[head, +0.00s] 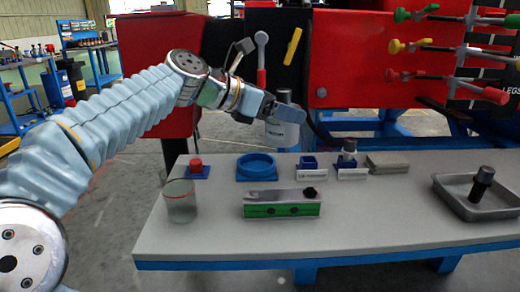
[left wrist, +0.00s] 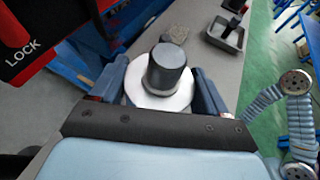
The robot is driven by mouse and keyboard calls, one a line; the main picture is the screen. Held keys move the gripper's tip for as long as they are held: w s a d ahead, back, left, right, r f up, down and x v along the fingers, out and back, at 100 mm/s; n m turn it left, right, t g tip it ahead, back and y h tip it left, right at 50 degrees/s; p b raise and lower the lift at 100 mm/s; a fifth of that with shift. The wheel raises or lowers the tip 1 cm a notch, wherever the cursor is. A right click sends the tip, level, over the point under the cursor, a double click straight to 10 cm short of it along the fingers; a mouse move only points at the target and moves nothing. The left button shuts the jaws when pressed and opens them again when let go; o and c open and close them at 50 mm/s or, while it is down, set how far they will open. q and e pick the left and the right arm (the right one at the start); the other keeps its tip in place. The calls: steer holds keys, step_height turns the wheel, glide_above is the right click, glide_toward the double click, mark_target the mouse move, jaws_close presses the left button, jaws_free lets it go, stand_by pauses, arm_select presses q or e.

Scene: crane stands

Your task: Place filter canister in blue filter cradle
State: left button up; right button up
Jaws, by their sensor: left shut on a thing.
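The filter canister (head: 282,134) is a pale grey cylinder with a dark cap. My left gripper (head: 287,112) is shut on its upper part and holds it upright in the air, near the table's back edge. The left wrist view shows the canister's dark cap (left wrist: 168,68) and white top between the two fingers. The blue filter cradle (head: 257,176) is a low round ring on the table, below and a little left of the canister in the head view. It looks empty. My right gripper is not in view.
On the grey table (head: 380,215) stand a glass jar (head: 180,203), a red button (head: 196,166), a green-fronted block (head: 282,205), a small blue holder (head: 309,163), a dark-topped part (head: 348,152) and a metal tray (head: 460,206). A red machine stands behind.

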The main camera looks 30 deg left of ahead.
arm_select(q)
steer(key=a+f+b, duration=0.1)
steer(key=a+f, duration=0.1)
steer(key=f, duration=0.1)
steer(key=w+a+f+b, duration=0.1)
steer(key=a+f, duration=0.2)
steer(key=w+a+f+b, duration=0.1)
steer(key=a+f, duration=0.1)
steer(key=f, duration=0.1)
steer(key=shift+w+a+f+b, duration=0.2)
steer(key=shift+a+b, duration=0.1)
steer(key=shift+f, duration=0.4)
steer(key=o, duration=1.4)
steer(key=shift+f, duration=0.1)
steer(key=p+v, duration=0.1)
steer(key=v, duration=1.1)
